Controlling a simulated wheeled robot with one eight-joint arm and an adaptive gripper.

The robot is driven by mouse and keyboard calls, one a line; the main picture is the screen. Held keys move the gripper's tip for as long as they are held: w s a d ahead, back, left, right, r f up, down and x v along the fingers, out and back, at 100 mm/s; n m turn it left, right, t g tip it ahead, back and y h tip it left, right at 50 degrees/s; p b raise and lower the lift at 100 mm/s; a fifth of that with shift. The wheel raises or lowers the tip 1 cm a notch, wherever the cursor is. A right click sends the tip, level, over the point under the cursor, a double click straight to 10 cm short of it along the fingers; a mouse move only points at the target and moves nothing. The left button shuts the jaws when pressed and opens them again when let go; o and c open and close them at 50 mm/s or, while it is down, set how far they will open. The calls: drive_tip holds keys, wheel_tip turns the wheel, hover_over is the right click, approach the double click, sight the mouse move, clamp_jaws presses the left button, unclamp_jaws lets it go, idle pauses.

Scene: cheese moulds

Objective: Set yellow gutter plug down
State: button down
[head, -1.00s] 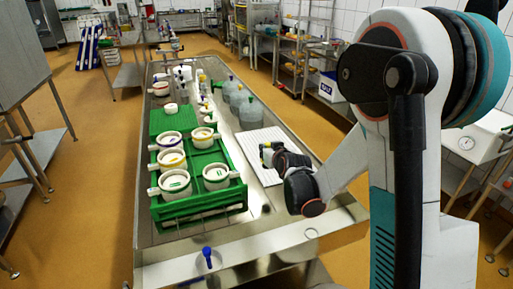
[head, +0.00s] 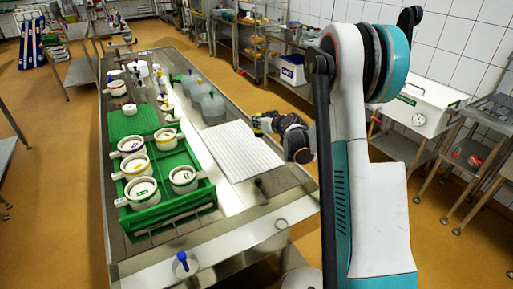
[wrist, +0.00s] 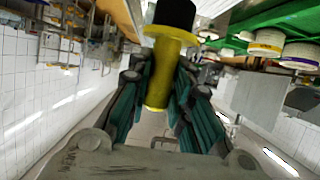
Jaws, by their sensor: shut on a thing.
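The yellow gutter plug (wrist: 161,80), with a black end, is held between the fingers of my gripper (wrist: 155,95) in the wrist view. My gripper is shut on its yellow shaft. In the head view my gripper (head: 262,123) is small, at the far right corner of the white ribbed board (head: 232,152), by the right edge of the steel table. The plug is too small there to make out clearly. Whether it touches the table cannot be told.
A green crate (head: 165,217) with several white moulds stands left on the steel table (head: 240,240). Grey-lidded jars (head: 213,105) stand behind the board. A blue plug (head: 182,262) is at the front edge. The board's surface is bare.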

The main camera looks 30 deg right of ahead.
wheel_tip(320, 180, down, 12)
drive_tip(key=shift+f+b, duration=0.1)
drive_tip(key=shift+b, duration=1.1)
drive_tip(key=c, duration=1.5)
unclamp_jaws()
drive_tip(key=shift+o, duration=0.2)
drive_tip(key=shift+s, duration=0.1)
drive_tip(key=p+v, duration=0.1)
drive_tip(key=v, duration=1.1)
drive_tip(key=shift+p, duration=0.4)
